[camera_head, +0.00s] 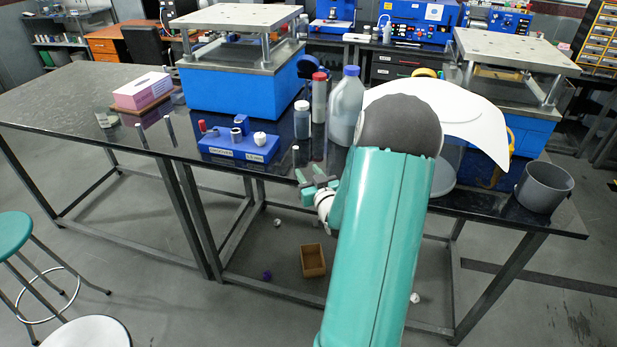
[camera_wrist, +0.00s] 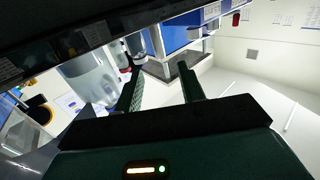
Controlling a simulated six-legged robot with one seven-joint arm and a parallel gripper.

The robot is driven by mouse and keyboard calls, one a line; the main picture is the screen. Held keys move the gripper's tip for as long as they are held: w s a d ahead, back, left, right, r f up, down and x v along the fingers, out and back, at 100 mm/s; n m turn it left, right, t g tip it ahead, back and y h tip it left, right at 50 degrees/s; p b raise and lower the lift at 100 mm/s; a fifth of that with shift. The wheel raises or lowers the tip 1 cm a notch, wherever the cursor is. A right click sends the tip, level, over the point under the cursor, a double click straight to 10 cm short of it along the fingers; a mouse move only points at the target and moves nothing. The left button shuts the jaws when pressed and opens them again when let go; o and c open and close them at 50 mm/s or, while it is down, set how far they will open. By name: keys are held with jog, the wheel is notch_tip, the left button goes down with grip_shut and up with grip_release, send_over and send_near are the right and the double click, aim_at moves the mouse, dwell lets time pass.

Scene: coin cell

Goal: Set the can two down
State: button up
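My gripper (camera_head: 316,180) is in front of the black bench's near edge, low beside the bottles in the head view. In the wrist view its two dark fingers (camera_wrist: 161,90) stand apart, with only bright background seen between them. I see nothing held. I cannot pick out can two for certain. A blue holder block (camera_head: 238,147) with white labels carries a white rounded piece (camera_head: 260,138), a blue piece (camera_head: 241,124) and a small red-ended piece.
The black bench (camera_head: 70,100) is clear at far left. A pink box (camera_head: 143,91), a white bottle (camera_head: 302,120), a red-capped bottle (camera_head: 319,97), a large blue-capped jug (camera_head: 346,108) and a grey bucket (camera_head: 544,187) stand on it. A brown open box (camera_head: 313,260) lies on the floor.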

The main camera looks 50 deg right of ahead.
jog(key=w+a+r+n+g+y, duration=0.2)
jog(key=a+r, duration=0.3)
jog(key=a, duration=0.5)
jog(key=w+a+r+n+g+y, duration=0.1)
jog(key=w+a+r+g, duration=0.2)
jog(key=a+r, duration=0.45)
jog(key=s+a+r+n+g+y, duration=0.1)
jog(key=s+a+g+y, duration=0.1)
jog(key=s+a, duration=0.8)
jog(key=s+a+r+n+g+y, duration=0.1)
jog(key=s+a+r+g+y, duration=0.1)
jog(key=s+a, duration=0.8)
jog(key=a+g+y, duration=0.1)
jog(key=a, duration=0.4)
jog(key=shift+a+r, duration=0.15)
jog(key=shift+a, duration=0.1)
jog(key=shift+s, duration=0.1)
